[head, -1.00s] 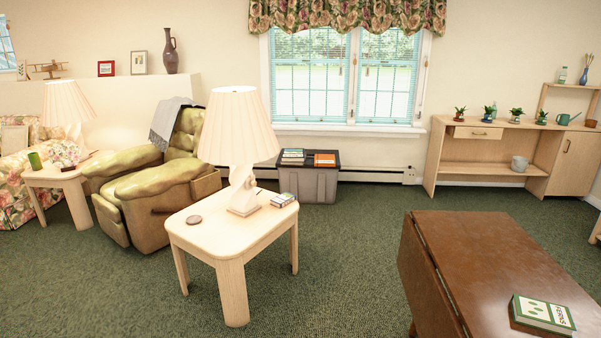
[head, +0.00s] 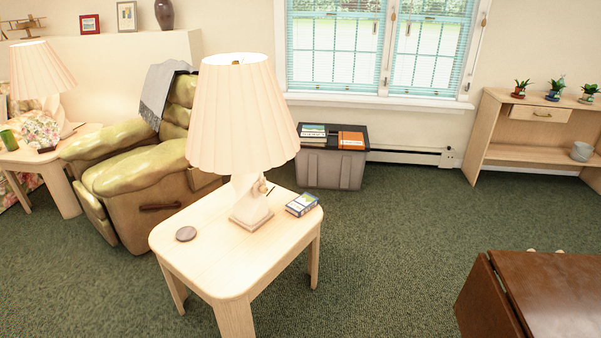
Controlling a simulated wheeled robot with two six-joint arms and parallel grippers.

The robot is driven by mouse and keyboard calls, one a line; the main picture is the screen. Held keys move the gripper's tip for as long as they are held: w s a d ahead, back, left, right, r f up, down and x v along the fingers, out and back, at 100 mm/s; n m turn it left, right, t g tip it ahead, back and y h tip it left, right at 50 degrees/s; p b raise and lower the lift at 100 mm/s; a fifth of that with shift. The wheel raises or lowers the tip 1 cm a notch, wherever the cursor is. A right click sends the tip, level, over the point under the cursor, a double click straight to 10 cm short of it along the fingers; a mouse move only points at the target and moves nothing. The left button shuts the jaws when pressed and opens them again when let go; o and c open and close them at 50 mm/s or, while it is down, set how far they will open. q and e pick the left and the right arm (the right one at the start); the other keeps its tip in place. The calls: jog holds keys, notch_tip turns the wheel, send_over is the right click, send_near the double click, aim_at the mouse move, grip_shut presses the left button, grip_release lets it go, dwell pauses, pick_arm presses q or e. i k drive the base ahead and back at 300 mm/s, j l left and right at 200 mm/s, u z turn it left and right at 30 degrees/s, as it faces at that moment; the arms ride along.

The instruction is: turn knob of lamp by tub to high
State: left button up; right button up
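The lamp (head: 243,120) near the grey tub has a pleated cream shade and a twisted pale base (head: 250,203). It stands upright on a light wood side table (head: 205,262). A small dark knob-like detail (head: 269,189) shows at the right of the base, just under the shade; its setting is too small to read. The grey tub (head: 331,165) stands on the floor behind and to the right of the lamp, with books on its dark lid. Neither of my grippers is in view.
A round coaster (head: 186,234) and a small box (head: 303,204) lie on the side table. A green recliner (head: 150,185) stands to its left, beyond it a second lamp (head: 42,80). A brown table (head: 545,300) is at the lower right. Green carpet (head: 400,240) between is clear.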

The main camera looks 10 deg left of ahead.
aim_at(263, 189)
jog(key=i+l, duration=0.1)
jog(key=i, duration=0.45)
jog(key=i+l+u, duration=0.1)
jog(key=i, duration=0.5)
jog(key=i+l, duration=0.1)
jog(key=i, duration=0.45)
jog(key=i+l+u, duration=0.85)
jog(key=l+u, duration=0.3)
jog(key=i+l+u, duration=0.3)
jog(key=l, duration=0.25)
jog(key=l+u, duration=0.3)
jog(key=k+l, duration=0.05)
jog(key=l, duration=0.05)
